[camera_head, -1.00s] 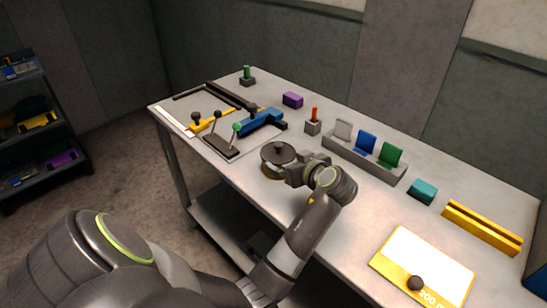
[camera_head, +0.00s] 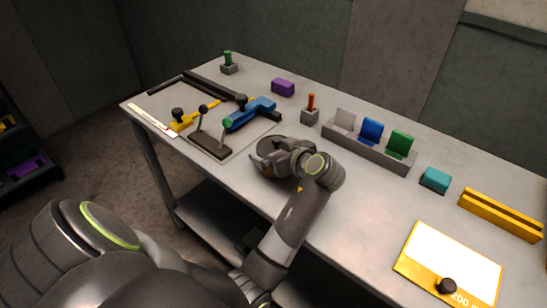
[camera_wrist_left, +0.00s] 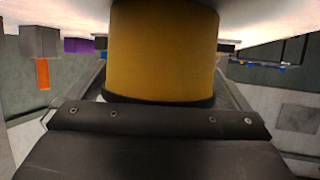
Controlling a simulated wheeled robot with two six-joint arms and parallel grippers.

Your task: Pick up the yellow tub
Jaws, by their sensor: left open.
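The yellow tub (camera_wrist_left: 163,50) fills the upper middle of the left wrist view, its yellow wall close in front of my gripper. It appears upside down there, with a dark band along the lower edge. In the head view the tub stands near the table's front edge, largely hidden by my left gripper (camera_head: 268,162), with its dark top (camera_head: 280,145) partly showing. My left gripper is open, with its jaws at the tub; whether they touch it I cannot tell. My right gripper is not in view.
Behind the tub are an orange-handled tool in a grey block (camera_head: 310,110) and a grey rack (camera_head: 370,148) with coloured plates. A teal block (camera_head: 436,179) and yellow-edged panel (camera_head: 448,265) lie right.

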